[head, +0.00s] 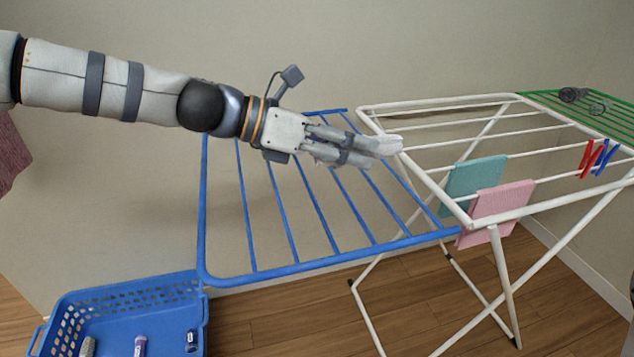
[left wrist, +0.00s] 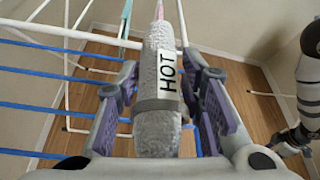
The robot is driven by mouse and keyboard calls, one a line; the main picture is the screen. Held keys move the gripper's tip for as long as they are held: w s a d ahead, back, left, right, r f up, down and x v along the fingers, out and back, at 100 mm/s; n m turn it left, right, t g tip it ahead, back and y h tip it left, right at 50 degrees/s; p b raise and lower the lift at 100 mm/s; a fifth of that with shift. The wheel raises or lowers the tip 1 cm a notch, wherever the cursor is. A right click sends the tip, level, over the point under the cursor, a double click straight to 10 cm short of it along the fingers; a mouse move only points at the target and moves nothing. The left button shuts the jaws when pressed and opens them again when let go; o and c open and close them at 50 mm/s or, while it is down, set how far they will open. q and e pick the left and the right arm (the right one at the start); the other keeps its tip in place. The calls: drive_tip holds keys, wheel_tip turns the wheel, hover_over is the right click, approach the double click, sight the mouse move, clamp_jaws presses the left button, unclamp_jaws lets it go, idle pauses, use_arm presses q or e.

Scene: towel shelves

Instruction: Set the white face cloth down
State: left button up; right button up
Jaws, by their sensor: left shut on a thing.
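The white face cloth (left wrist: 157,100) is a fuzzy, pale grey-white roll with a grey band and a label reading "HOT". Its pale end shows past my fingers in the head view (head: 386,145). My left gripper (head: 350,150) is shut on it and holds it level above the drying rack, near where the blue wing (head: 330,262) meets the white frame (head: 440,104). In the left wrist view the fingers (left wrist: 163,88) lie on both sides of the roll. An arm of mine at the right there ends in a dark, small gripper (left wrist: 287,145); its jaws are unclear.
A teal cloth (head: 474,182) and a pink cloth (head: 500,209) hang on the white rack. Red pegs (head: 586,157) and blue pegs (head: 607,158) sit further right. A blue basket (head: 75,302) stands lower left. Several white rails are bare.

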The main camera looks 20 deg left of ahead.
use_arm(q)
hover_over(321, 203)
drive_tip(key=f, duration=0.5)
drive_tip(key=shift+d+f+b, duration=0.2)
drive_tip(key=shift+d+b, duration=0.05)
drive_tip(key=shift+b, duration=0.1)
drive_tip(key=f, duration=0.2)
drive_tip(key=f+b, duration=0.1)
drive_tip(key=shift+a+f, duration=0.2)
drive_tip(key=shift+f, duration=0.15)
drive_tip(key=shift+r, duration=0.2)
drive_tip(key=shift+f, duration=0.15)
drive_tip(key=o, duration=1.2)
use_arm(e)
drive_tip(key=shift+s+f+g, duration=0.4)
drive_tip(key=shift+s+f, duration=0.6)
drive_tip(key=shift+s, duration=0.05)
